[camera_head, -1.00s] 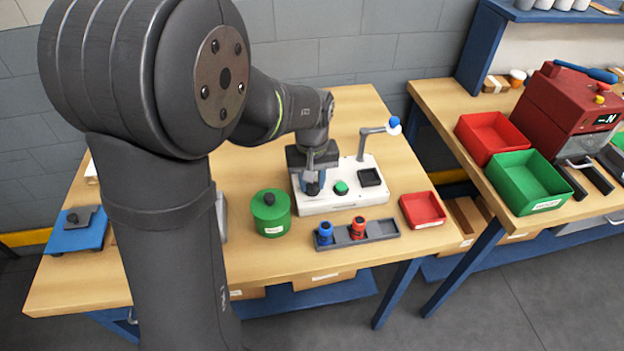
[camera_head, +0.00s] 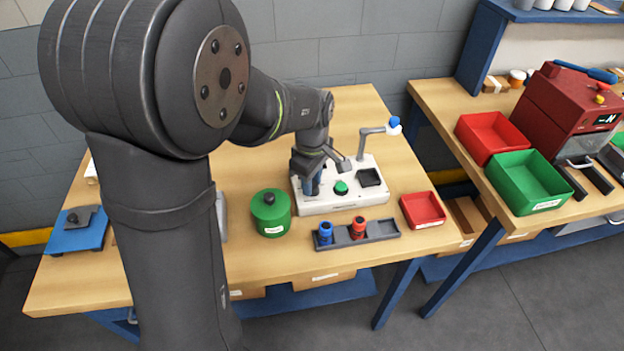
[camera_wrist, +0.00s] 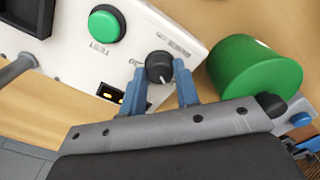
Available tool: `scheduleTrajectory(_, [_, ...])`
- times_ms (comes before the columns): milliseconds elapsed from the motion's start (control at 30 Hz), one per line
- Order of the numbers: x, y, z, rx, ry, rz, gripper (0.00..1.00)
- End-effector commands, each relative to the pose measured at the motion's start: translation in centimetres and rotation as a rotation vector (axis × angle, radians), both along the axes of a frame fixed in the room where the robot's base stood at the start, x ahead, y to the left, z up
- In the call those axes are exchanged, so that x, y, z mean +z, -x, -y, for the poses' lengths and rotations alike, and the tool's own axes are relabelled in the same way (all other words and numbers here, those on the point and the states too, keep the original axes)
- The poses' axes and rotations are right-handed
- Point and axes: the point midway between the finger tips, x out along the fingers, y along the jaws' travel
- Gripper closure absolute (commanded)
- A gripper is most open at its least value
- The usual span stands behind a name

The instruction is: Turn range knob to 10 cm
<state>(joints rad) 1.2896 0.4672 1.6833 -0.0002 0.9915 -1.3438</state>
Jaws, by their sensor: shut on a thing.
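The white control box (camera_head: 340,204) stands on the wooden table. Its black range knob (camera_wrist: 159,66) has a pale pointer line and shows in the wrist view between my blue fingertips. My gripper (camera_wrist: 160,80) is shut on the knob, one finger on each side. In the head view my gripper (camera_head: 312,186) is over the left part of the box and hides the knob. The printed labels around the knob are too small and partly covered to read. A green button (camera_wrist: 107,24) sits beside the knob on the same panel.
A green lidded canister (camera_head: 271,215) stands close left of the box. A grey tray (camera_head: 380,231) with blue and red pieces lies in front. A red bin (camera_head: 423,210) is at right. A bent post with a blue top (camera_head: 394,123) rises behind the box.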

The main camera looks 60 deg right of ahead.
Motion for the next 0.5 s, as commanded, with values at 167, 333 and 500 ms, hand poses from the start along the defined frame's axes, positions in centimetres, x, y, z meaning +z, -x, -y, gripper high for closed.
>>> scheduleTrajectory(167, [0.08, -0.01, 0.05, 0.059, 0.002, 0.001, 0.94])
scheduleTrajectory(333, [0.08, -0.02, 0.05, 0.086, 0.002, 0.001, 0.94])
scheduleTrajectory(500, [0.08, -0.01, 0.06, 0.092, 0.002, 0.001, 0.94])
